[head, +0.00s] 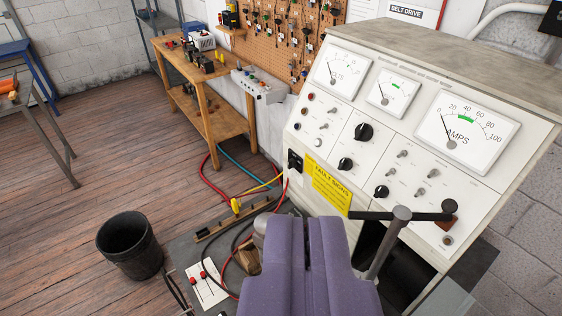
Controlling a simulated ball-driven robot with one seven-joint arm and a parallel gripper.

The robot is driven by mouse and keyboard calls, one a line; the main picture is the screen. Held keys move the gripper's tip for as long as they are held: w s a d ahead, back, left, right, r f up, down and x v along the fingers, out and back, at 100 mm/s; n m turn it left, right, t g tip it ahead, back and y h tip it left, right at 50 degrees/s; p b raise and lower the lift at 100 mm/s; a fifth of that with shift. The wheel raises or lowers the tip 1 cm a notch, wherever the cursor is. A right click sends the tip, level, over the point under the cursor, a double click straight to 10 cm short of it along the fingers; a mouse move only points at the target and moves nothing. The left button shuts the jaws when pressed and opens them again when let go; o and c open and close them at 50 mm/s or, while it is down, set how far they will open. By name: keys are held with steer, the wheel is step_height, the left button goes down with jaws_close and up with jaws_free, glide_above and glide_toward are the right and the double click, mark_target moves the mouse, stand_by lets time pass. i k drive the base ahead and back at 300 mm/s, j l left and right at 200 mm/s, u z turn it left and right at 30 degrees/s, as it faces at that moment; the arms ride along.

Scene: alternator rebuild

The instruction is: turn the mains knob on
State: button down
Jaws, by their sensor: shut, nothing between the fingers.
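The white test bench panel (330,140) stands at the right, its face tilted back. It carries several black rotary knobs: an upper one (363,131), a middle one (345,164) and a lower one (381,191). Their labels are too small to read, so I cannot tell which is the mains knob. My purple gripper (304,222) is at the bottom middle, in front of and below the panel. Its two fingers are together with nothing between them. It appears apart from the knobs and hides part of the bench base.
A black crossbar with a grey lever (390,240) stands right of my gripper, before the panel. A yellow label (327,185) and dial gauges (466,131) are on the panel. Cables lie around the base. A black bin (130,250) and a wooden table (205,95) stand left, with open floor between.

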mark_target(292, 163)
steer(key=j, duration=0.4)
steer(key=k+j+z, duration=0.15)
steer(key=j, duration=0.2)
steer(key=i+j+z, duration=0.15)
steer(key=j, duration=0.35)
steer(key=i+j+z, duration=0.2)
steer(key=j, duration=0.3)
steer(key=j+z, duration=0.15)
steer(key=j, duration=0.4)
steer(key=i+j+z, duration=0.15)
steer(key=i, duration=0.25)
steer(key=i+j+z, duration=0.2)
steer(key=i, duration=0.2)
